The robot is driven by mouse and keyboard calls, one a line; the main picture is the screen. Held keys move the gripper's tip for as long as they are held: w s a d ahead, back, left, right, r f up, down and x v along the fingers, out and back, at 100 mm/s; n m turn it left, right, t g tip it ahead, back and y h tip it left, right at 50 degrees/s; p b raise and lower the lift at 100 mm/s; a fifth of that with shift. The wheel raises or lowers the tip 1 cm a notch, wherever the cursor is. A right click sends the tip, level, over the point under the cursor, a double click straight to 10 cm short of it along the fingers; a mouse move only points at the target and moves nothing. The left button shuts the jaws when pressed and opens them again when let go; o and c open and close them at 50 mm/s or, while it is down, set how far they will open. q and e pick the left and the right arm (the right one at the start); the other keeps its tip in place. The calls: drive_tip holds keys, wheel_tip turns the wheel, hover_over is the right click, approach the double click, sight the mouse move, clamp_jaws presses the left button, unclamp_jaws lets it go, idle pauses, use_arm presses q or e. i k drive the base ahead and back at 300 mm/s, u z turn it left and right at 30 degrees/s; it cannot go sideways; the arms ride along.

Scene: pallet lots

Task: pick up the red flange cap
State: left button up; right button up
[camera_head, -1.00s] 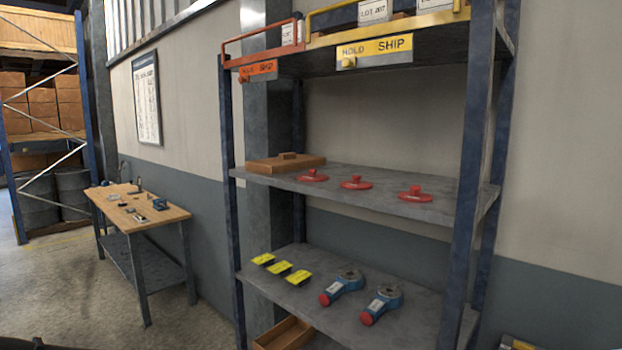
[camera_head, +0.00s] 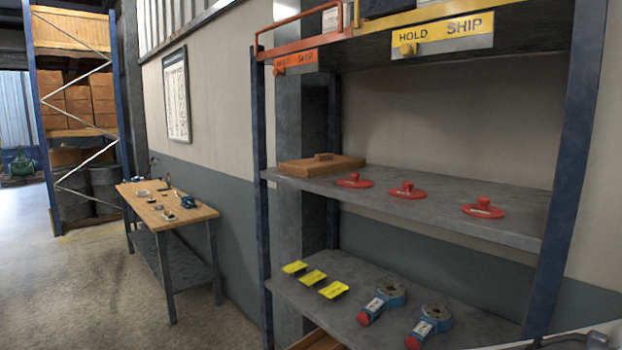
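Three red flange caps lie in a row on the middle shelf (camera_head: 400,215) of the rack. The left cap (camera_head: 354,181) is beside a wooden board, the middle cap (camera_head: 407,191) is to its right, and the right cap (camera_head: 484,209) is nearest the right post. Each is a flat red disc with a raised knob. The right cap shows a pale label. Neither gripper is identifiable in the view. A pale curved part with a dark piece shows at the bottom right corner, and I cannot tell if it is mine.
The lower shelf holds several yellow-topped pieces (camera_head: 313,277) and two blue tools with red ends (camera_head: 383,299). A wooden board (camera_head: 320,164) lies on the middle shelf's left. HOLD/SHIP signs (camera_head: 442,33) hang above. A workbench (camera_head: 167,209) stands left, with open floor before it.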

sight(354, 181)
drive_tip(key=u, duration=0.15)
drive_tip(key=i, duration=0.85)
drive_tip(key=z, duration=0.15)
